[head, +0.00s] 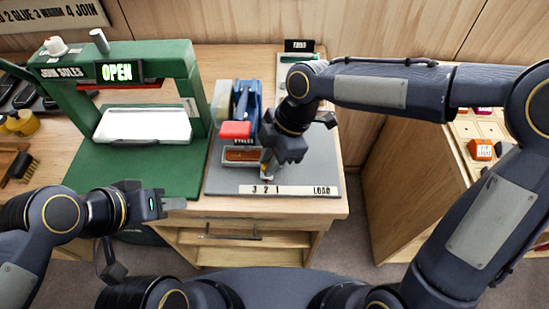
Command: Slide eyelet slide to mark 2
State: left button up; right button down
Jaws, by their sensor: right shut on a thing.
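The marked strip (290,190) along the front of the grey plate reads 3, 2, 1 at left and LOAD at right. The eyelet slide (241,155), seen as a tray with a reddish-brown piece, sits under the blue press (246,105) with its red pad. My right gripper (267,168) points down at the slide's right side and is shut on the eyelet slide; its fingers hide the held part.
A green JOIN SOLES press (125,120) showing OPEN stands left of the plate, with a white slab in it. A bench drawer lies below the front edge. A side shelf with an orange box (480,149) is at right. The plate's right part is clear.

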jog(key=c, duration=1.3)
grip_release()
jog(key=shift+o, duration=0.2)
jog(key=shift+r, duration=0.1)
jog(key=v, duration=0.7)
jog(key=shift+d+r, duration=0.15)
jog(key=shift+r, duration=0.1)
jog(key=s+d+f+m+t, duration=0.1)
jog(key=s+d+m+t, duration=0.2)
jog(key=s+d+m, duration=0.4)
jog(key=s+d+f+m+t, duration=0.2)
jog(key=s+d+m+t, duration=0.2)
jog(key=d+m, duration=0.9)
jog(key=s+m, duration=0.3)
jog(key=m, duration=0.1)
